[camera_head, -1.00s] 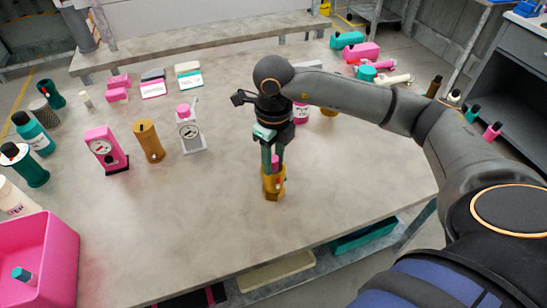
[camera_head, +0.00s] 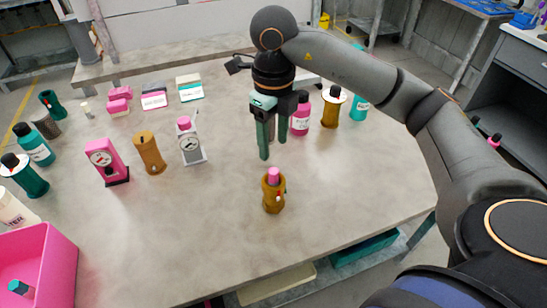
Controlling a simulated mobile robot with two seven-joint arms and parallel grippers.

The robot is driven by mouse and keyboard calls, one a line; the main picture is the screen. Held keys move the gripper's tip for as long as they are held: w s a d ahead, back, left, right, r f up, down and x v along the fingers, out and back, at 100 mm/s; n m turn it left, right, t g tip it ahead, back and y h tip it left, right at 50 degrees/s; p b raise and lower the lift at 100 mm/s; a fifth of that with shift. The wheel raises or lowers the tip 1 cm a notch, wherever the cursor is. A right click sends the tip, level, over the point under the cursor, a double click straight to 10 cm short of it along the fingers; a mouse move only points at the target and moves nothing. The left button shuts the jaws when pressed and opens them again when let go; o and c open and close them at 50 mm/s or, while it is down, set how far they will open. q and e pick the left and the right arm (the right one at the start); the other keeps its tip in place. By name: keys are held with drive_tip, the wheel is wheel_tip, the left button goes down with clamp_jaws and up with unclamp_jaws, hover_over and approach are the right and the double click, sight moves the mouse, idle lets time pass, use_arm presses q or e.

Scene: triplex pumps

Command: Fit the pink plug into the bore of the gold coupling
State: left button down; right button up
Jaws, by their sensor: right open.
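The gold coupling (camera_head: 273,198) stands upright on the bare middle of the table. The pink plug (camera_head: 273,176) sits at its top, in the bore, with its upper part showing above the rim. How deep it sits I cannot tell. My right gripper (camera_head: 273,150) is open and empty, fingers pointing down, above and apart from the plug. My left gripper is not in view.
A pink gauge block (camera_head: 104,162), a gold cylinder (camera_head: 149,153) and a grey gauge stand (camera_head: 191,147) are to the left. A pink bottle (camera_head: 300,117) and a gold bottle (camera_head: 331,108) stand behind right. A pink bin (camera_head: 60,262) is at front left.

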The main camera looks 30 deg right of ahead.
wheel_tip(320, 180, up, 2)
drive_tip(key=shift+r, duration=0.25)
idle(0.5)
